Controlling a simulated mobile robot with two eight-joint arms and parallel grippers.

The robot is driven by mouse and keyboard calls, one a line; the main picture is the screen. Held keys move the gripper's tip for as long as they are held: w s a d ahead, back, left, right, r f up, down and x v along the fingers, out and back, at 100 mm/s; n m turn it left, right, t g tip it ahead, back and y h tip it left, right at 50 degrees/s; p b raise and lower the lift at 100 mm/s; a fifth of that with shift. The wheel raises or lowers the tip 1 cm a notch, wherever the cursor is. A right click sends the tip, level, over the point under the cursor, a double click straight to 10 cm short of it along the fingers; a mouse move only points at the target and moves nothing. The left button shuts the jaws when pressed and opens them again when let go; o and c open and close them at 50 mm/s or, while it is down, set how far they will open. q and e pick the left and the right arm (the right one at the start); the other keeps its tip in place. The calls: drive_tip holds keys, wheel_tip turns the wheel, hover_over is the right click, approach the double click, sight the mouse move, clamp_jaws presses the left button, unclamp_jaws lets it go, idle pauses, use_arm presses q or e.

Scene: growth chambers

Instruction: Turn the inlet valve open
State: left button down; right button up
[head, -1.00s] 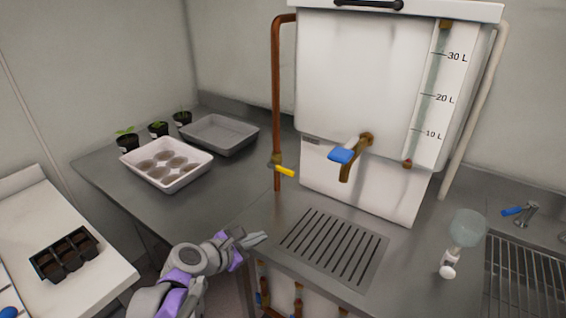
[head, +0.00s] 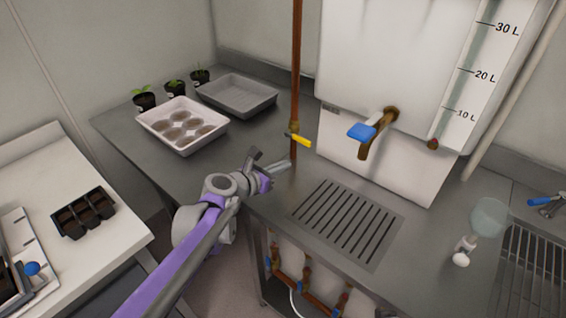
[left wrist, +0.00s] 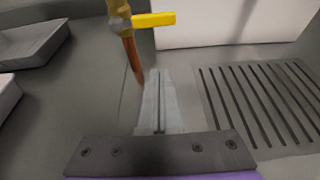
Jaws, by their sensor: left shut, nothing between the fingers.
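The inlet valve is on the vertical copper pipe (head: 296,75) left of the white tank. Its yellow handle (head: 300,140) points to the right, across the pipe. In the left wrist view the yellow handle (left wrist: 153,19) sits at the top, on the brass valve body (left wrist: 119,10). My left gripper (head: 285,165) is shut and empty, just below and left of the handle in the head view, apart from it. Its closed fingers (left wrist: 159,85) show in the left wrist view, pointing toward the pipe's lower part. My right gripper is not in view.
The white tank (head: 370,60) carries a blue-handled tap (head: 361,132) over a slotted drain (head: 347,222). A white tray (head: 182,148), a grey tray (head: 265,100) and potted seedlings stand at the back left. Counter between trays and pipe is clear.

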sight(297, 138)
use_arm(q)
drive_tip(key=x, duration=0.7)
drive_tip(key=shift+w+d+f, duration=0.1)
drive_tip(key=shift+w+d, duration=0.1)
drive_tip(key=shift+w, duration=0.05)
wheel_tip(297, 138, up, 3)
drive_tip(key=shift+r, duration=0.55)
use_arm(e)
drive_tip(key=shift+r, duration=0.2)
use_arm(q)
drive_tip(key=shift+d, duration=0.1)
drive_tip(key=shift+r+n, duration=0.2)
drive_tip(key=shift+n, duration=0.1)
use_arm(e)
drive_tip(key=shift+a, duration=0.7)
